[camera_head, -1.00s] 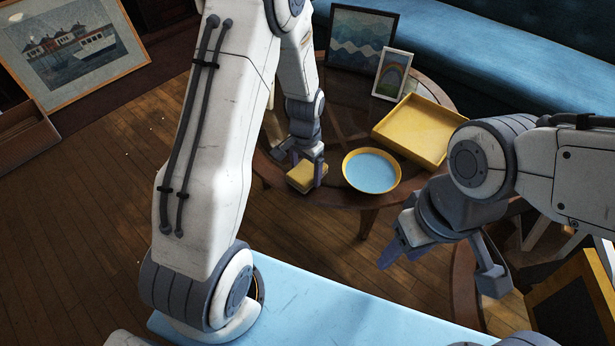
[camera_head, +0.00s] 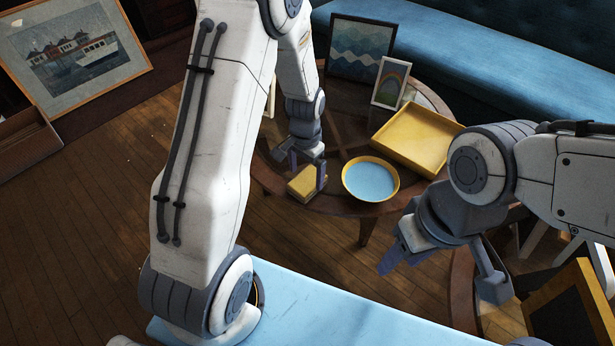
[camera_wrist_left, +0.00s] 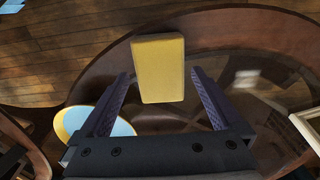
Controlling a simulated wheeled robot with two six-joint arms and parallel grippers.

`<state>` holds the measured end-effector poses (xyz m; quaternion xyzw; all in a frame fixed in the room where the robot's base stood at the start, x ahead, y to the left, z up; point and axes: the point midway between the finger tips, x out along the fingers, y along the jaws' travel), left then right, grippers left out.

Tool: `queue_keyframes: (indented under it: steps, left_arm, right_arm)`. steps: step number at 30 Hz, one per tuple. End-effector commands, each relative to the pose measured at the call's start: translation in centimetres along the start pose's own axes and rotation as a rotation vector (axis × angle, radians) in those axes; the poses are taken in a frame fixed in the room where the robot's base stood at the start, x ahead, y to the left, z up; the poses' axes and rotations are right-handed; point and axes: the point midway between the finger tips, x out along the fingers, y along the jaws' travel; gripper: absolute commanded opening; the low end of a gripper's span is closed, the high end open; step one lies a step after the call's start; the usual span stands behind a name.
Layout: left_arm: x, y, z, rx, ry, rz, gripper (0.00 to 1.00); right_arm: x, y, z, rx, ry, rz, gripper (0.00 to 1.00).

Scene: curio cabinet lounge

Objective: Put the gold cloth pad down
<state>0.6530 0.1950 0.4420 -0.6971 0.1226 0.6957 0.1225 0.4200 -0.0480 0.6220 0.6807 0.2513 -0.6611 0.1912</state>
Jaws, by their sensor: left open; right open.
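The gold cloth pad (camera_head: 303,186) lies at the near left edge of the round dark table (camera_head: 277,182), left of a bowl. My left gripper (camera_head: 305,172) is open just above and around it. In the left wrist view the pad (camera_wrist_left: 158,68) lies between and beyond the two spread fingers (camera_wrist_left: 162,78), with a gap on each side. My right gripper (camera_head: 440,273) is open and empty at the right, nearer to me than the round table.
A yellow bowl with a light blue inside (camera_head: 370,180) stands right of the pad. A yellow tray (camera_head: 418,138) and two framed pictures (camera_head: 361,47) (camera_head: 390,82) stand behind. A blue sofa (camera_head: 480,60) borders the back. A light blue surface (camera_head: 330,308) lies in front.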

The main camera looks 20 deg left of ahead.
Motion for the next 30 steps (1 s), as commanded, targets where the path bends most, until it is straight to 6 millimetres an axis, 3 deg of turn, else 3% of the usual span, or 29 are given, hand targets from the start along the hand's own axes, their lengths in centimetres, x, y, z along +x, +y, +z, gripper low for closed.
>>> queue_keyframes:
  steps: [1, 6, 14, 17, 20, 23, 27, 30]
  left_arm:
    - [-2.0, 0.0, -0.1, 0.000, 0.003, -0.001, 1.00]
    - [-5.5, 0.0, -0.1, 0.000, 0.003, -0.001, 1.00]
    - [-8.3, 0.1, 0.0, 0.001, 0.000, 0.000, 1.00]
    - [-9.5, 1.3, 0.0, 0.014, 0.006, 0.000, 1.00]
    - [-12.1, 4.8, 0.6, 0.051, 0.018, 0.003, 1.00]
    - [-15.5, 9.9, 2.6, 0.106, 0.031, 0.013, 1.00]
    - [-19.4, 16.2, 7.7, 0.184, 0.042, 0.037, 1.00]
    - [-21.0, 19.0, 11.5, 0.232, 0.045, 0.054, 1.00]
  right_arm:
    - [-1.4, -0.1, -0.1, 0.000, 0.000, 0.000, 0.50]
    - [-3.1, -0.2, -0.2, 0.000, 0.000, 0.000, 0.50]
    - [-4.2, -0.3, -0.2, 0.000, 0.000, 0.000, 0.50]
    - [-4.3, -0.3, -0.2, 0.000, 0.000, 0.000, 0.50]
    - [-4.2, -0.3, -0.2, 0.000, 0.000, 0.000, 0.50]
    - [-4.2, -0.3, -0.2, 0.000, 0.000, 0.000, 0.50]
    - [-4.2, -0.3, -0.2, 0.000, 0.000, 0.000, 0.50]
    - [-4.2, -0.3, -0.2, 0.000, 0.000, 0.000, 0.50]
